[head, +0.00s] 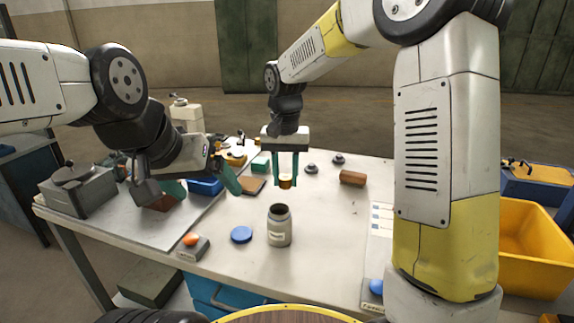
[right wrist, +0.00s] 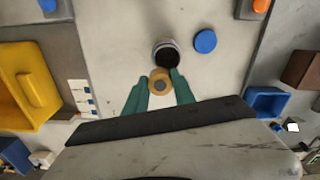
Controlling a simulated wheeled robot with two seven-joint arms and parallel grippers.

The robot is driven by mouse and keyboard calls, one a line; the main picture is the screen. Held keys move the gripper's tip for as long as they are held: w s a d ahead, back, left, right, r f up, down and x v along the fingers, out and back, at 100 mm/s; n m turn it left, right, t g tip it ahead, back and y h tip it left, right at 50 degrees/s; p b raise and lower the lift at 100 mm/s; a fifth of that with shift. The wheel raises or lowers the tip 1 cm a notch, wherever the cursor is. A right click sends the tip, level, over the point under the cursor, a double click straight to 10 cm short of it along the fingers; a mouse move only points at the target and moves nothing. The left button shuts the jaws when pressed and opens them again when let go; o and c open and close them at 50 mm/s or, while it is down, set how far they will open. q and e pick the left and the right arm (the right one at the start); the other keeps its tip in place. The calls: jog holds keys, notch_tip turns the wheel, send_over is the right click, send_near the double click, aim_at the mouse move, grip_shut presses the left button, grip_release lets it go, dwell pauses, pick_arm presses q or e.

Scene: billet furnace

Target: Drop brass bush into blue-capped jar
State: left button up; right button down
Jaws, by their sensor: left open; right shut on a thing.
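The brass bush (head: 286,181) is held between the green fingertips of my right gripper (head: 286,183), above the table. The bush also shows between the fingers in the right wrist view (right wrist: 159,82). The jar (head: 279,230) stands upright and open-mouthed on the table, nearer the head camera than the bush. Its dark mouth shows just beyond the bush in the right wrist view (right wrist: 167,55). A blue cap (head: 241,234) lies flat on the table left of the jar. My left gripper (head: 204,187) is open, over the left part of the table.
A brown block (head: 353,178) and small dark parts (head: 311,169) lie at the back. An orange-buttoned box (head: 193,247) stands front left, a blue button (head: 376,286) front right. A blue tray (head: 206,187) is near my left gripper. A yellow bin (head: 530,250) is at right.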

aim_at(285, 177)
jog(key=shift+f, duration=1.25)
jog(key=c, duration=1)
grip_release()
jog(key=shift+o, duration=0.2)
notch_tip(285, 177, up, 7)
jog(key=shift+f, duration=0.15)
jog(key=shift+r, duration=0.55)
